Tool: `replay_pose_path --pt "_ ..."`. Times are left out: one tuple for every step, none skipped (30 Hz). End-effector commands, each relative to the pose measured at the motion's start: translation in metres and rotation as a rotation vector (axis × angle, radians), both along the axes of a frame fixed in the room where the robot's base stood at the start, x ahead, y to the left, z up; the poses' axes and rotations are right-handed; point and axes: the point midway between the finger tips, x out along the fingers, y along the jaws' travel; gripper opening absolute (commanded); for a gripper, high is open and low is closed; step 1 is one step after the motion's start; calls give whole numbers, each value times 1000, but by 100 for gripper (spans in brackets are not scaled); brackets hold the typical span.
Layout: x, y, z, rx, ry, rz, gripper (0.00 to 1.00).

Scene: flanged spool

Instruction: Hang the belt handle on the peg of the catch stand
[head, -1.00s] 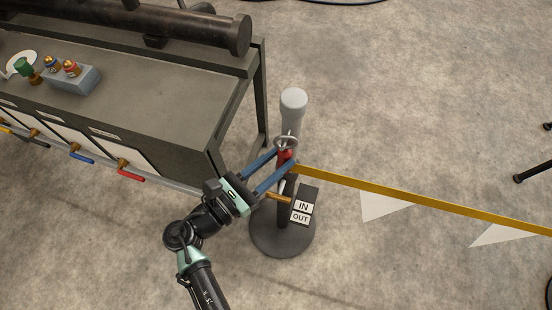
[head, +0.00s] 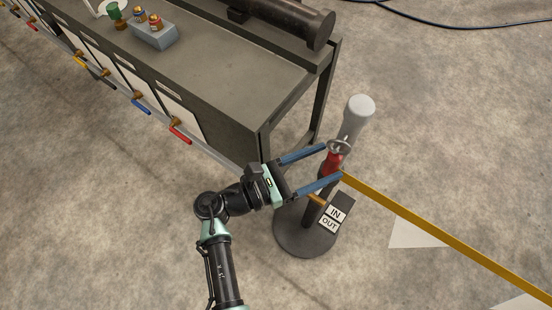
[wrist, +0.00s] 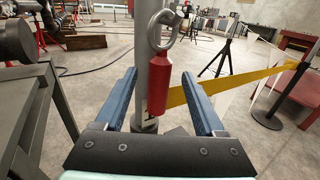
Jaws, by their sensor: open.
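The belt handle (head: 331,163) is a red cylinder with a metal ring on top. It stands upright against the grey post of the catch stand (head: 358,112). In the wrist view, the handle (wrist: 160,85) hangs by its ring (wrist: 163,30), which appears to be around the small metal peg (wrist: 186,10). The yellow belt (head: 440,232) runs from the handle to the lower right. My gripper (head: 333,162) is open, one blue finger on each side of the handle. In the wrist view, gaps show between the handle and both fingers.
The stand carries an IN/OUT sign (head: 333,219) and has a round dark base (head: 300,240). A grey workbench (head: 230,75) with a dark pipe (head: 285,18) is close on the left.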

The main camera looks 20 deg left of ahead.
Motion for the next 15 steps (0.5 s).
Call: replay_pose_path --pt "-4 7 0 1 1 6 71" --pt "-8 10 1 1 1 6 71" --pt "-13 16 1 1 1 7 71" --pt "-17 20 1 1 1 6 71" --pt "-21 25 1 1 1 7 71" --pt "-27 33 1 1 1 8 71" --pt "-32 37 1 1 1 7 71" --pt "-37 43 1 1 1 7 71" --pt "-43 50 1 0 0 7 71" --pt "-47 55 1 0 0 8 71" --pt "-52 59 1 0 0 6 71" --pt "-57 65 1 -1 -1 6 71" --pt "-60 69 1 0 0 6 71" --pt "-64 73 1 0 0 6 71" --pt "-68 77 1 0 0 5 71"
